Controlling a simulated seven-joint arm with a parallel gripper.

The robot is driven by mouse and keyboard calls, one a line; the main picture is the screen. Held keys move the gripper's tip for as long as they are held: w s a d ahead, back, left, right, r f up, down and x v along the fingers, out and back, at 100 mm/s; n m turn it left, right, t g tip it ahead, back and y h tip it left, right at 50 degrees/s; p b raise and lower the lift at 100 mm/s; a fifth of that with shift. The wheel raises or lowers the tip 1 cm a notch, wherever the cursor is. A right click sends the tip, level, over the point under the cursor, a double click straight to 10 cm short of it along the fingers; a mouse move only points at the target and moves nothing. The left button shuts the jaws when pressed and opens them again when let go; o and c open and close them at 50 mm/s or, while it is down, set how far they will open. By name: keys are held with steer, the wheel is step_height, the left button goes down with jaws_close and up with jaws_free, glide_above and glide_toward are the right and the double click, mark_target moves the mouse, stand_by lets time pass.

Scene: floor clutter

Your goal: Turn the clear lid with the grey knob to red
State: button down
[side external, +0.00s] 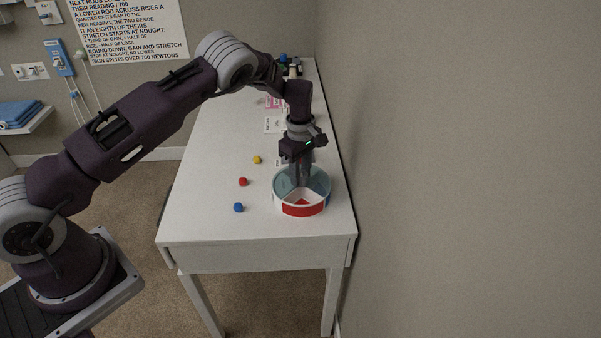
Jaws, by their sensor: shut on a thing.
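A round container (302,209) with a red front section stands near the front right of the white table. Its top is a clear, bluish lid (318,183) with a wedge-shaped opening facing front. A white surface and a red patch (302,202) show through that opening. My gripper (299,182) points straight down over the middle of the lid, its fingers shut at the centre. The grey knob is hidden between the fingers.
A yellow (257,160), a red (243,182) and a blue (238,207) small piece lie left of the container. Labels (275,124) and dark clutter (290,65) are farther back. The wall is close on the right. The table's front left is clear.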

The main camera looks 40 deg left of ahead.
steer(key=c, duration=1.1)
jaws_free()
steer(key=shift+o, duration=0.2)
step_height(320, 180, up, 7)
steer(key=shift+r, duration=0.1)
